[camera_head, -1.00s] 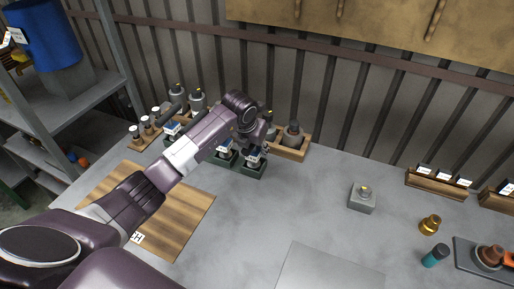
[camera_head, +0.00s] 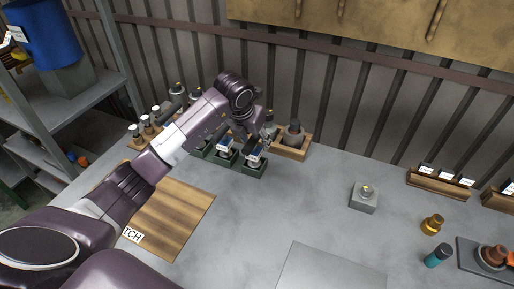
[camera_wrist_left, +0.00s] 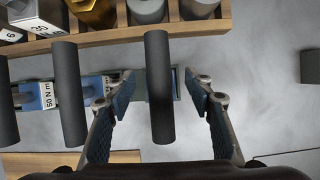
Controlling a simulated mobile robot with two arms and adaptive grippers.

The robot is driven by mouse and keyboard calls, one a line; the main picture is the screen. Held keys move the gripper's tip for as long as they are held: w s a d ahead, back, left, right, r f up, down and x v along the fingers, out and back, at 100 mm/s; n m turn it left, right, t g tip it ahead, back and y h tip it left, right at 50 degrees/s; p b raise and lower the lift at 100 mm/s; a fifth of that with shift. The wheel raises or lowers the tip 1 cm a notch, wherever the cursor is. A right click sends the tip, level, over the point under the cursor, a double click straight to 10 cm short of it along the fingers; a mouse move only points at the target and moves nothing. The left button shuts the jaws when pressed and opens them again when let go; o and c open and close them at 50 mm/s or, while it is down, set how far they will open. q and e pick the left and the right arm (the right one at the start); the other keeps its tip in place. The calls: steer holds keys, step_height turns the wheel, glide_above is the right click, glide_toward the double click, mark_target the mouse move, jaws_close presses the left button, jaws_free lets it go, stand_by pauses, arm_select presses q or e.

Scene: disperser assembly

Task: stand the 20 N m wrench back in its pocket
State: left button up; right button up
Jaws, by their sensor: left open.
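Several wrenches with dark round handles stand in a row of dark green pockets (camera_head: 226,161). In the left wrist view one dark handle (camera_wrist_left: 158,88) rises between the fingers of my left gripper (camera_wrist_left: 162,95), in front of the row's end pocket. The gripper is open, with a gap on either side of the handle. This wrench's marking is hidden, so I cannot read whether it is the 20 N m one. The neighbouring handle (camera_wrist_left: 70,92) is left of the fingers, near a "50 N m" label (camera_wrist_left: 48,94). In the head view my left gripper (camera_head: 264,139) is over the rightmost pocket. My right gripper is out of view.
A wooden rack (camera_head: 291,149) with bottle-like parts stands close behind the pockets. A wooden board (camera_head: 178,215) lies in front at the left. A grey block (camera_head: 364,197), a brass part (camera_head: 432,224) and a teal cylinder (camera_head: 438,256) stand to the right. The table between is clear.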

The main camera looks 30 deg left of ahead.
arm_select(q)
steer(key=b+v, duration=0.1)
steer(key=v, duration=0.5)
stand_by(0.3)
